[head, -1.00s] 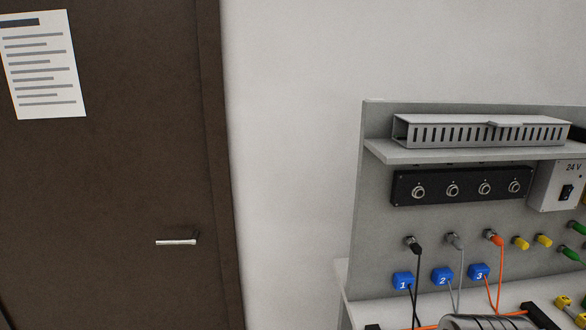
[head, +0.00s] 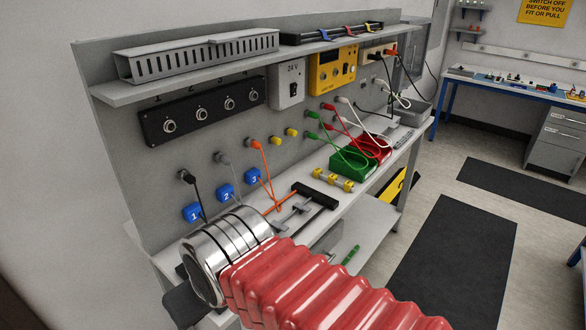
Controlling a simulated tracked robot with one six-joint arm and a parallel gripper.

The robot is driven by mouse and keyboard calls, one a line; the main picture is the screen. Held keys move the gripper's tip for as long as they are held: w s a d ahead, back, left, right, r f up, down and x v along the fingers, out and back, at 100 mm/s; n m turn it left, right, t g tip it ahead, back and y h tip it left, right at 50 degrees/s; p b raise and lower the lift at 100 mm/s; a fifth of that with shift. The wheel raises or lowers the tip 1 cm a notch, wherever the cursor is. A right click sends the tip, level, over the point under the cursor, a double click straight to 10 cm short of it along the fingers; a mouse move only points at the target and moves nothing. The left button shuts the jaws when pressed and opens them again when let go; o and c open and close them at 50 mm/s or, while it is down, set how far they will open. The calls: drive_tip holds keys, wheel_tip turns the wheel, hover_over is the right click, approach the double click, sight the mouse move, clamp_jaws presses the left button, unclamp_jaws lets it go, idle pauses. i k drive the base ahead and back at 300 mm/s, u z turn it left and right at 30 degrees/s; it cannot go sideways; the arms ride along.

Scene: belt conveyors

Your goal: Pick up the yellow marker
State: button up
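Several small yellow pieces (head: 328,178) lie in a row on the bench, left of the green bin. I cannot tell whether the yellow marker is among them. Other yellow pieces (head: 291,132) are plugs on the upright panel. Blue markers numbered 1 (head: 192,212), 2 (head: 225,193) and 3 (head: 254,176) sit on or near the cables. My arm reaches in from the bottom with red bellows and a silver wrist, over the bench's front left. My gripper (head: 185,302) is mostly hidden behind the wrist; only a dark part shows, and its fingers cannot be made out.
A black bar with grey rods (head: 313,195) lies on the bench beside my wrist. Green (head: 352,163) and red (head: 374,150) bins stand behind the yellow pieces. Cables hang from the panel. A shelf (head: 160,82) juts above. The floor with dark mats (head: 455,262) is open at right.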

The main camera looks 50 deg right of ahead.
sight(332, 177)
drive_tip(key=z, duration=0.2)
drive_tip(key=k, duration=0.55)
drive_tip(key=z, duration=0.55)
drive_tip(key=k, duration=0.75)
drive_tip(key=z, duration=0.55)
drive_tip(key=i, duration=1.15)
drive_tip(key=u, duration=0.9)
